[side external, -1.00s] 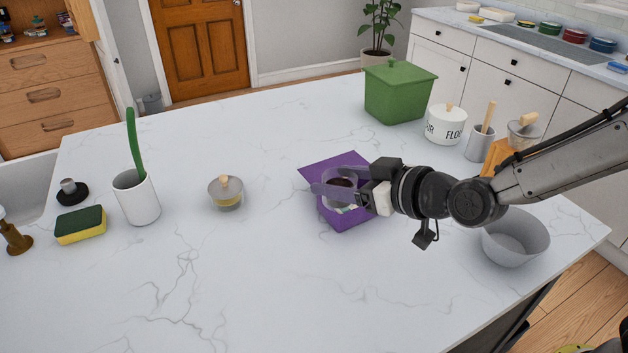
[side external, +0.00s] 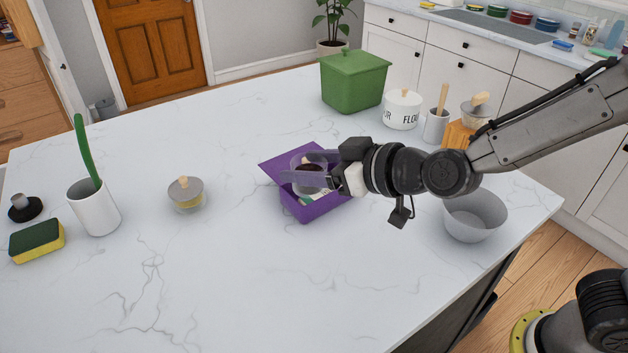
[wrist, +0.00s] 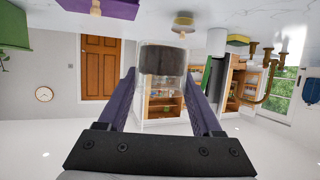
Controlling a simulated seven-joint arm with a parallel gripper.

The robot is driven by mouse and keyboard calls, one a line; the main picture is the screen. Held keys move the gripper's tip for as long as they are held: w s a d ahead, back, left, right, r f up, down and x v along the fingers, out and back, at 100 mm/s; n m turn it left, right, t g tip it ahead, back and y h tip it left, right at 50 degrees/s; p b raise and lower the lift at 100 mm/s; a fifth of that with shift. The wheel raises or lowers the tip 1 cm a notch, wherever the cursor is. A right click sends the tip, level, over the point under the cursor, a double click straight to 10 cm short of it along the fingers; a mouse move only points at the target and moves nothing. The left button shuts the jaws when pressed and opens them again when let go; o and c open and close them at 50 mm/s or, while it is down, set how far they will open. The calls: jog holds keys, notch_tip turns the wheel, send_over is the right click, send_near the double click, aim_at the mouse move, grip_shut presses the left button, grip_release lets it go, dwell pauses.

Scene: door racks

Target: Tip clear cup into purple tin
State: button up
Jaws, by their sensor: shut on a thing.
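My gripper (side external: 310,167) is shut on the clear cup (side external: 302,160), with one finger on each side of it. The cup has dark contents at its bottom and looks about upright. In the wrist view, which is upside down, the cup (wrist: 160,92) stands between the two fingers (wrist: 163,100). The purple tin (side external: 318,212) stands on the counter with its flap or lid open at the back left. The cup appears above the tin in the side view and hides part of its inside. Something pale and greenish shows in the tin. A corner of the tin (wrist: 105,8) shows in the wrist view.
A lidded glass jar (side external: 187,195) stands left of the tin. A grey bowl (side external: 474,220) is to the right, below my arm. A green bin (side external: 352,85) and flour canister (side external: 401,112) stand behind. A white holder (side external: 95,208) and sponge (side external: 37,240) are far left. The front counter is clear.

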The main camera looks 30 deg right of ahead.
notch_tip(320, 180, up, 4)
jog(key=shift+r, duration=0.1)
jog(key=shift+w+d+f, duration=0.3)
jog(key=shift+w+d, duration=0.2)
jog(key=shift+d, duration=0.1)
jog(key=shift+w+d, duration=2.65)
jog(key=shift+d, duration=0.1)
notch_tip(320, 180, down, 10)
jog(key=g, duration=0.1)
jog(key=shift+m, duration=0.3)
jog(key=shift+w+r+m+g+y, duration=0.15)
jog(key=shift+m+g+y, duration=0.45)
jog(key=shift+m+g, duration=0.6)
